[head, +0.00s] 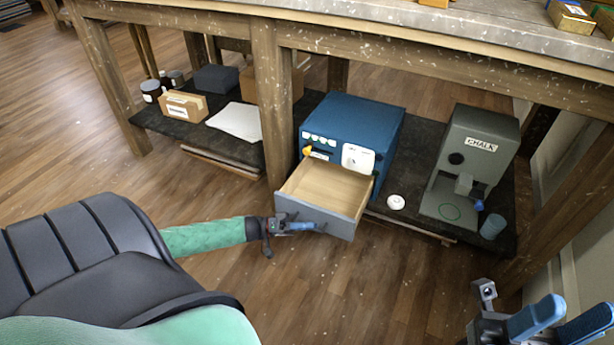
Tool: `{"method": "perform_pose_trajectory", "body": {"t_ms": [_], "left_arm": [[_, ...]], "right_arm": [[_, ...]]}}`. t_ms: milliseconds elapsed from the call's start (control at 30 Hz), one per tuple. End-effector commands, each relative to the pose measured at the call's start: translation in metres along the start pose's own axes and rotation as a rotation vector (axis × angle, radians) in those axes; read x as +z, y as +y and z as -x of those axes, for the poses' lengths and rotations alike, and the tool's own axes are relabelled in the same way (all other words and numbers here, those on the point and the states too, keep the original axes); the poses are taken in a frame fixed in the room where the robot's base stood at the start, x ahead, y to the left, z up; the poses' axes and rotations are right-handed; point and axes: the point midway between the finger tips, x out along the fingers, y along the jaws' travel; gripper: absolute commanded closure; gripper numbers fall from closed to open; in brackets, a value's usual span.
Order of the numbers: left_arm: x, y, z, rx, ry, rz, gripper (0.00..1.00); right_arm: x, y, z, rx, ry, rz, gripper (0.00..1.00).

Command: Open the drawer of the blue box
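The blue box (362,118) stands on the dark lower shelf under the table. Its drawer (322,190) is pulled well out, with a grey front and a pale wooden inside that looks empty. My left gripper (304,227) is at the drawer's front face, with its blue fingers against or just before it. Any handle there is hidden, and I cannot tell whether the fingers are closed on one. My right gripper (562,322) is at the bottom right, away from the box, its two blue fingers apart with nothing between them.
A wooden table leg (273,105) stands close left of the drawer. Cartons (186,106) are farther left. The floor in front is clear.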

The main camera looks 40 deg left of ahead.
Motion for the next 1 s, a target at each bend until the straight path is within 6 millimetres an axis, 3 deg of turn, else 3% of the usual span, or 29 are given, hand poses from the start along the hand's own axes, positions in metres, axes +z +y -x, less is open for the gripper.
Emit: {"method": "perform_pose_trajectory", "body": {"t_ms": [367,800,1000], "left_arm": [[0.0,0.001,0.003,0.001,-0.001,0.001,0.67],[-0.001,0.001,0.062,-0.002,-0.001,0.0,0.67],[0.0,0.0,0.077,0.0,0.0,0.001,0.67]], "right_arm": [[0.0,0.0,-0.001,0.0,0.0,0.0,0.64],[-0.002,0.003,-0.017,0.018,0.017,-0.009,0.64],[-0.004,0.004,-0.019,0.023,0.028,-0.011,0.64]]}}
